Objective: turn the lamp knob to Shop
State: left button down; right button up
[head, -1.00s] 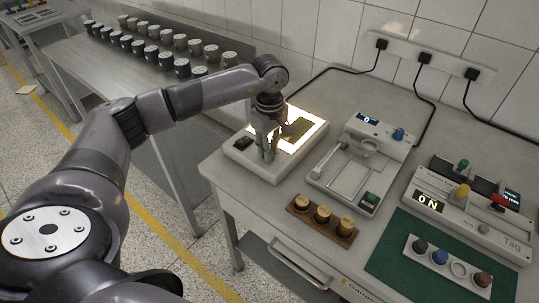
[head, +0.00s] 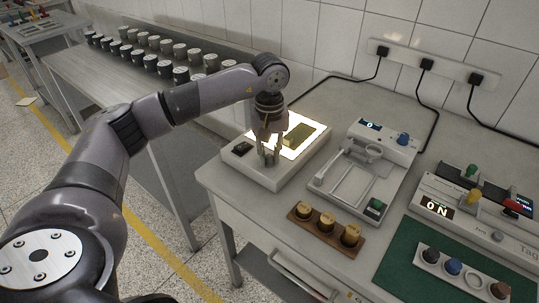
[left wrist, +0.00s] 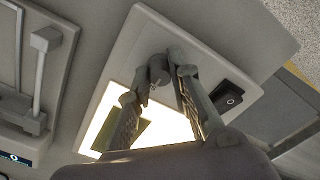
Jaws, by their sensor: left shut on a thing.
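The lamp is a pale, flat light box (head: 282,174) with a lit panel (head: 313,124), at the left end of the worktable. It also shows in the left wrist view (left wrist: 206,48). Its grey round knob (left wrist: 158,67) is near the panel's edge in the left wrist view. My left gripper (head: 269,160) comes down over the box, and its fingers are shut on the knob, one on each side, in the left wrist view (left wrist: 155,78). The knob's setting and any "Shop" label cannot be read. My right gripper is not in view.
A black rocker switch (head: 242,148) is beside the knob. An olive-green piece (head: 299,135) lies on the lit panel. Several dark jars line the back bench.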

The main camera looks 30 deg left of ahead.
aim_at(269, 156)
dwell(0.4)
pick_arm(q)
jog(key=c, duration=1.5)
grip_release()
jog(key=shift+o, duration=0.2)
notch_tip(269, 156, up, 12)
